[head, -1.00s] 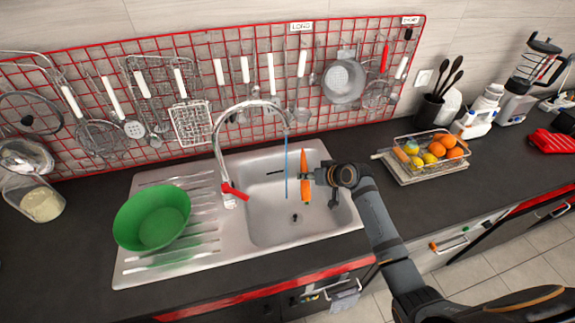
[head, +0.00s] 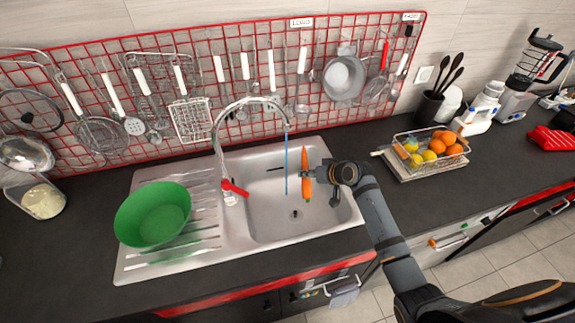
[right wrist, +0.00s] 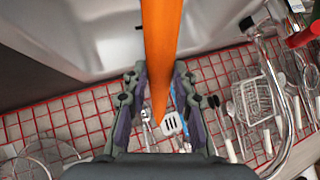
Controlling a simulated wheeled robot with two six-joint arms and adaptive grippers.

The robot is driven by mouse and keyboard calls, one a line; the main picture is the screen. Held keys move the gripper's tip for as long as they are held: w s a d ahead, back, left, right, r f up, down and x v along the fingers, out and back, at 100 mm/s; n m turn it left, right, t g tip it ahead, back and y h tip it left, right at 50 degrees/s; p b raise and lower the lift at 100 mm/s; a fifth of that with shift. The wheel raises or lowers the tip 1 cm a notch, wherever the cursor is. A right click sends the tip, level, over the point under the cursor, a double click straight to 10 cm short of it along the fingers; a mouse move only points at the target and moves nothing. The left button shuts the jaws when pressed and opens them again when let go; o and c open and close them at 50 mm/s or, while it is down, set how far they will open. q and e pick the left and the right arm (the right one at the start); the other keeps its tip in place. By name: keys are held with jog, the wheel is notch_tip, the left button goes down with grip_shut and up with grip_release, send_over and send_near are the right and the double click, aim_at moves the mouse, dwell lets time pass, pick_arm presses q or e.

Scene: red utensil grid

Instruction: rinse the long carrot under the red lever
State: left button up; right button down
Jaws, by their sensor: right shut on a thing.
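An orange carrot (head: 306,174) is upright over the sink basin (head: 270,215) in the head view. My right gripper (head: 311,174) is shut on its middle, coming from the right. In the right wrist view the carrot (right wrist: 159,50) stands between the fingers of my right gripper (right wrist: 157,100). The red lever (head: 234,188) is at the base of the curved chrome faucet (head: 219,150). A thin blue stream of water (head: 286,165) falls from the spout just left of the carrot; a small gap shows between them in the head view. My left gripper is not in view.
A green bowl (head: 152,215) stands on the drainboard left of the basin. A red wire grid (head: 205,45) with hanging utensils is behind the sink. A wire basket of fruit (head: 432,152) is on the right counter.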

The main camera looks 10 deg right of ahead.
dwell(0.4)
jog(key=p+v, duration=0.6)
jog(key=shift+s, duration=0.2)
